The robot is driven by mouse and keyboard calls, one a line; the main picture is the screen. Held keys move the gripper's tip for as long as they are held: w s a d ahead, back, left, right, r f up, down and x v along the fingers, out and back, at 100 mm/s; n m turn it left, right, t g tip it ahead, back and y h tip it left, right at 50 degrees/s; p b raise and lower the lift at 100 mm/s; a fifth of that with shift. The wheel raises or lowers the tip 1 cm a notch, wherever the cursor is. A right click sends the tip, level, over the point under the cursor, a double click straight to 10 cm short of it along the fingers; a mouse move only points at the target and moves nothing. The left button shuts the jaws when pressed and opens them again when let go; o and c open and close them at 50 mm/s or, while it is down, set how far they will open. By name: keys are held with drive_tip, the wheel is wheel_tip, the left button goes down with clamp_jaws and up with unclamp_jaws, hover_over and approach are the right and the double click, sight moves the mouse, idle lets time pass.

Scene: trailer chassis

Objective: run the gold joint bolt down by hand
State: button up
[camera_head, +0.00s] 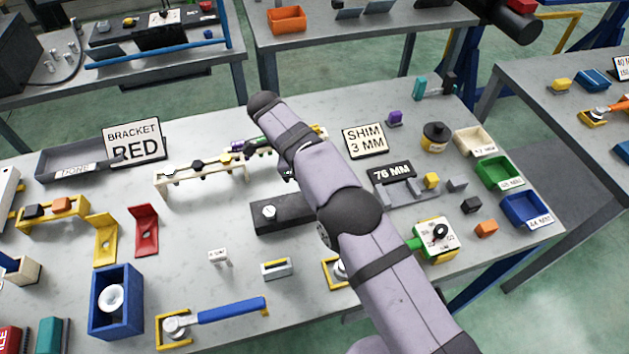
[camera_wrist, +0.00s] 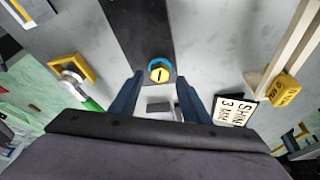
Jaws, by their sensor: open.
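In the wrist view, the gold joint bolt (camera_wrist: 159,74) shows as a round gold head with a dark slot and a blue ring around it. It sits at the end of a long dark bar (camera_wrist: 138,28). My gripper (camera_wrist: 158,84) is open, with one dark blue finger on each side of the bolt in the picture. I see no contact between fingers and bolt, and I cannot tell the height between them. In the head view, the dark bar (camera_head: 290,213) lies on the bench, partly behind my arm; the bolt and my gripper are hidden there.
A cream rail (camera_head: 203,177) with several clipped parts stands behind the bar. The SHIM 3 MM sign (camera_head: 365,140) is at the back right. A yellow-framed piece (camera_wrist: 72,70) lies left of the fingers in the wrist view. A small slotted block (camera_head: 276,268) lies in front of the bar.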

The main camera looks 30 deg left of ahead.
wheel_tip(320, 180, up, 10)
drive_tip(key=p, duration=0.2)
drive_tip(key=shift+p, duration=0.35)
idle(0.4)
